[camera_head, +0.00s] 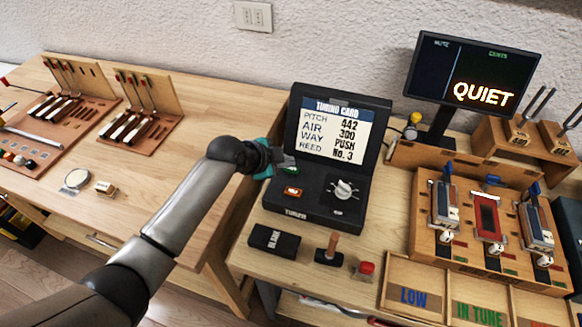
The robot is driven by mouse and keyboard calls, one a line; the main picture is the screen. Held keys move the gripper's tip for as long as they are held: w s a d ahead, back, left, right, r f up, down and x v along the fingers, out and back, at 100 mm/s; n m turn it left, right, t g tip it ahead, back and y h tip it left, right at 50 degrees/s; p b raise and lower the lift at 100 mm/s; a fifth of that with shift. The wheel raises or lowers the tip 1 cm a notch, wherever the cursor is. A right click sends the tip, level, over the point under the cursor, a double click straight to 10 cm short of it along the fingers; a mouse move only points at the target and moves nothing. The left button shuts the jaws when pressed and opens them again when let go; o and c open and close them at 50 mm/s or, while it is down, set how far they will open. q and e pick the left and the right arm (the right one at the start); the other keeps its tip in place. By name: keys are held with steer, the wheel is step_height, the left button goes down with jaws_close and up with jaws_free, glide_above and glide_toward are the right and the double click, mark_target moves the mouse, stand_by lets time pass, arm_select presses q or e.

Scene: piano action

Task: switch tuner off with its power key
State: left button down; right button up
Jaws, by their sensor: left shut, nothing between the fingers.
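The tuner (301,214) is a black console labelled TUNER on the right-hand bench. Its upright card (335,132) reads TUNING CARD, pitch 442, air 300, way push, reed No. 3. On its deck are a small orange-red lit key (293,191) and a pale dial knob (343,189). I cannot read a label on the key. My left gripper (283,166) is shut and empty at the tuner's left side, just behind the lit key. Its fingers partly cover the deck; I cannot tell whether they touch it. My right gripper is out of view.
A monitor (473,69) reading QUIET stands behind. In front of the tuner are a black BLANK block (274,241), a wooden-handled tool (329,249) and a red button (364,271). Trays (417,283) and a reed rack (424,219) stand right.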

mark_target(287, 171)
arm_select(q)
steer(key=shift+f, duration=0.35)
steer(key=shift+r+p, duration=0.35)
steer(key=shift+r, duration=0.1)
steer(key=shift+r, duration=0.1)
step_height(287, 171, up, 6)
steer(key=p, duration=0.6)
stand_by(0.5)
